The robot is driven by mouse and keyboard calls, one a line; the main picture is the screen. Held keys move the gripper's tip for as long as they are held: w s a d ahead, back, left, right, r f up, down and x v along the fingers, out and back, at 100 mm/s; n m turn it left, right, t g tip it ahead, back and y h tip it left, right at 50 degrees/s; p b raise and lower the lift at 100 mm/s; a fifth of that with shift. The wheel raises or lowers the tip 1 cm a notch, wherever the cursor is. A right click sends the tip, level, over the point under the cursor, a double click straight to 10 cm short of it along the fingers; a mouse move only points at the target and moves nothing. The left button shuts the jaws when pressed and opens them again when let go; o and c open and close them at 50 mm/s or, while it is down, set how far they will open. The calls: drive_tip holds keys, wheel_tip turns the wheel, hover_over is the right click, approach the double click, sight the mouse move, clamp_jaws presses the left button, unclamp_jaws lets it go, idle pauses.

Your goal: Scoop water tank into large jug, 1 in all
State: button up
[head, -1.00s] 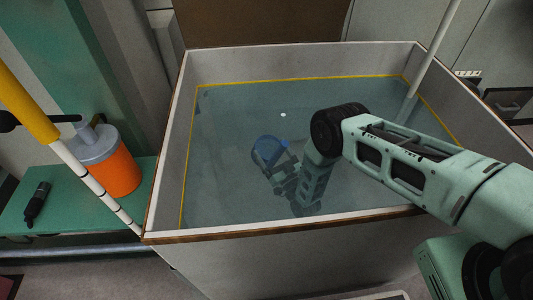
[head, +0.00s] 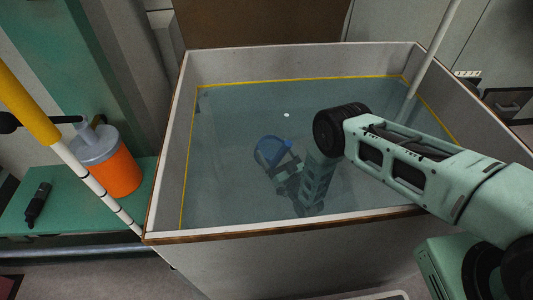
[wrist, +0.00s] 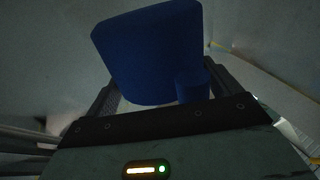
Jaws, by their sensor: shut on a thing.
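The water tank (head: 168,65) is a large white-walled box with a yellow line around the inside and bluish water in it. My gripper (head: 285,172) is under the water, shut on a blue jug (head: 270,150). The jug also shows in the wrist view (wrist: 148,50), large and close between the fingers (wrist: 165,95). In the head view the jug looks tilted below the surface. Its opening and how full it is cannot be made out through the water.
An orange drum with a grey lid (head: 115,170) stands on a green bench (head: 70,205) at left. A black bottle-like object (head: 38,203) lies there too. A yellow and white pole (head: 85,170) leans before the tank's left corner. A white pole (head: 432,60) stands at the right.

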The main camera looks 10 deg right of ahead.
drive_tip(key=shift+r, duration=0.1)
wheel_tip(320, 180, up, 24)
drive_tip(key=p, duration=2)
wheel_tip(320, 180, up, 18)
drive_tip(key=r+p, duration=0.1)
drive_tip(key=p, duration=1.4)
hover_over(275, 152)
drive_tip(key=shift+f, duration=0.3)
drive_tip(key=shift+w, duration=0.1)
idle(0.8)
